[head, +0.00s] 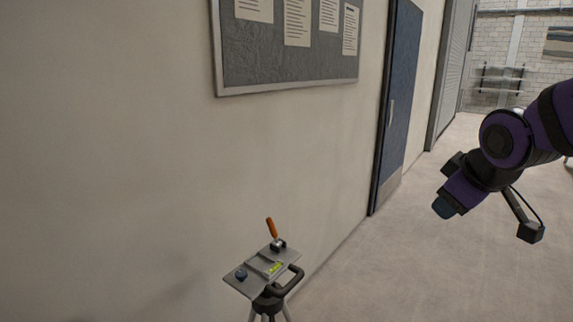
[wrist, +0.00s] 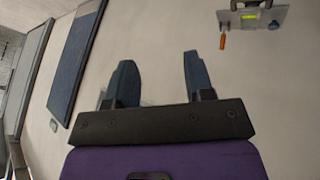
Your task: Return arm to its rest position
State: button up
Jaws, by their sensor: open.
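My purple and black arm reaches in from the right edge of the head view. Its gripper (head: 446,206) is partly hidden there, in the air to the right of the small tilting platform (head: 240,286) and well apart from it. In the wrist view my gripper (wrist: 156,75) shows two blue fingers spread apart with nothing between them. The platform carries an orange-handled lever (head: 271,228), a yellow-green level vial (head: 275,267) and a dark blue knob (head: 241,274). In the wrist view the platform (wrist: 275,17) is at the top right, away from the fingers.
The platform stands on a tripod (head: 270,304) beside a pale wall (head: 120,150). A notice board (head: 290,60) hangs on the wall, with a blue door (head: 398,90) further along. The floor (head: 430,270) below my arm is clear.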

jog(key=s+r+m+g, duration=0.1)
jog(key=s+r+m, duration=0.1)
jog(key=s, duration=0.6)
jog(key=s+r+m+g, duration=0.1)
jog(key=s+m, duration=0.3)
jog(key=s, duration=0.3)
jog(key=shift+s+d+r+m+y, duration=0.3)
jog(key=shift+s+d+r+m, duration=0.05)
jog(key=shift+d+m, duration=0.1)
dwell(1.7)
